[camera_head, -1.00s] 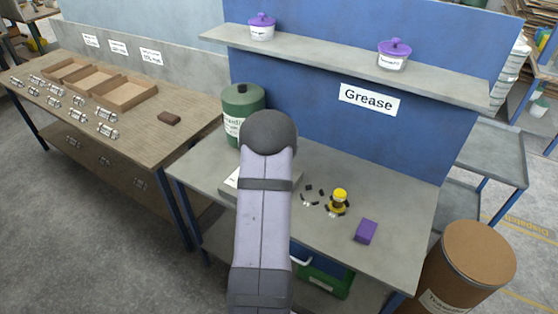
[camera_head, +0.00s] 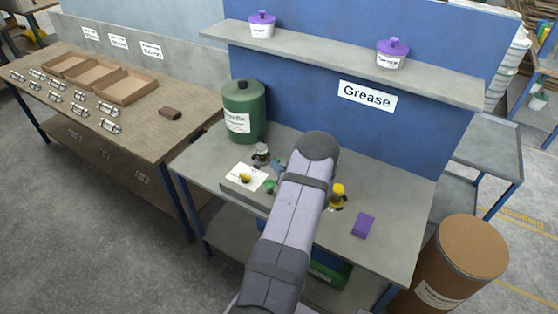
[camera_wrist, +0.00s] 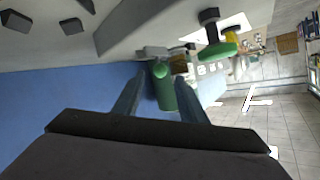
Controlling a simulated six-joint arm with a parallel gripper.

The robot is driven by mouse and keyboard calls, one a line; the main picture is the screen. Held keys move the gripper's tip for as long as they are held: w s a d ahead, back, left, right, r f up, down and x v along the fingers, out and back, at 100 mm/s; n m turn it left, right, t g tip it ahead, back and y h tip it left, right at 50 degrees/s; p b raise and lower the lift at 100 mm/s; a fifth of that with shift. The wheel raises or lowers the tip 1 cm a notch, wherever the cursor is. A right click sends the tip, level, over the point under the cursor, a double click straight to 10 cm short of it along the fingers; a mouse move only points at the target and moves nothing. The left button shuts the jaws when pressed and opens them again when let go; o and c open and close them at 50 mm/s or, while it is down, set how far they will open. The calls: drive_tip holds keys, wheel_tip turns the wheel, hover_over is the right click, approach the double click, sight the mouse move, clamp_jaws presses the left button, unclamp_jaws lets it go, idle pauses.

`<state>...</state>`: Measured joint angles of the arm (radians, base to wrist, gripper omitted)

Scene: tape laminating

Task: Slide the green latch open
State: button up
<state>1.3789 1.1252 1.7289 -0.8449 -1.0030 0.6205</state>
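A small green part (camera_head: 270,186), which looks like the latch, sits at the right of a low grey block (camera_head: 234,188) on the bench, partly hidden by my arm. In the wrist view a green rounded piece with a dark knob (camera_wrist: 216,50) appears to be the same part, right of my fingers and apart from them. My gripper (camera_wrist: 160,78) is open, its two fingers spread with nothing held. A green canister (camera_wrist: 164,88) shows in the gap behind them.
The green canister (camera_head: 243,110) stands at the back left of the bench. A small silver and dark fixture (camera_head: 262,155) stands behind the block. A yellow fixture (camera_head: 338,195) and a purple block (camera_head: 363,225) stand to the right. White paper with something yellow lies on the block.

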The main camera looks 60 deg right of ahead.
sight(278, 161)
drive_tip(key=shift+p+x, duration=0.65)
drive_tip(key=shift+x, duration=1.5)
